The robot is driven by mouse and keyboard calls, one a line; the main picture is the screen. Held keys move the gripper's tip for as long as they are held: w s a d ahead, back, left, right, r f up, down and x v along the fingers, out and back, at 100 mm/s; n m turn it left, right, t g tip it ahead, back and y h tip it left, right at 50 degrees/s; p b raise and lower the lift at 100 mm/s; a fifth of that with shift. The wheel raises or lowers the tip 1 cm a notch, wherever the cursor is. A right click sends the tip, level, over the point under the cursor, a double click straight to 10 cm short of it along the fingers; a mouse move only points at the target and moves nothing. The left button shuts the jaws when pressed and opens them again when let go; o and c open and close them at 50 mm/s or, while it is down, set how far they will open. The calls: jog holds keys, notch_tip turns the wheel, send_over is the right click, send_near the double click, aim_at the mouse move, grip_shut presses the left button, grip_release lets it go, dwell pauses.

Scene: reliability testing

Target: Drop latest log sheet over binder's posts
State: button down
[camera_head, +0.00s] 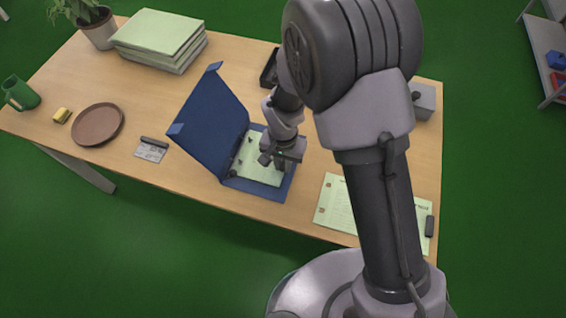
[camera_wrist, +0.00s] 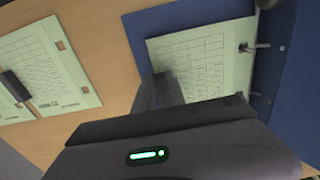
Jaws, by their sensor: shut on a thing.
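The open blue binder (camera_head: 265,191) lies on the desk with its cover (camera_head: 208,125) raised to the left. A pale green log sheet (camera_head: 258,170) is over its inside; its printed table shows in the wrist view (camera_wrist: 205,50). Metal posts (camera_wrist: 250,47) stand along the sheet's right edge in the wrist view. One overlaps that edge, but I cannot tell whether the posts pass through its holes. My gripper (camera_head: 275,158) is low over the binder, shut on the log sheet; the finger (camera_wrist: 168,90) hides part of it. The gripped edge is hidden.
More pale green sheets (camera_head: 333,205) lie right of the binder, with a black block (camera_head: 430,226) on them. Left are a brown plate (camera_head: 97,124), a card (camera_head: 150,152) and a green mug (camera_head: 20,94). A paper stack (camera_head: 160,40) and potted plant stand behind.

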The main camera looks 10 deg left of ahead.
jog(key=c, duration=1.3)
grip_release()
notch_tip(320, 180, up, 17)
jog(key=p, duration=0.6)
jog(key=shift+r, duration=0.2)
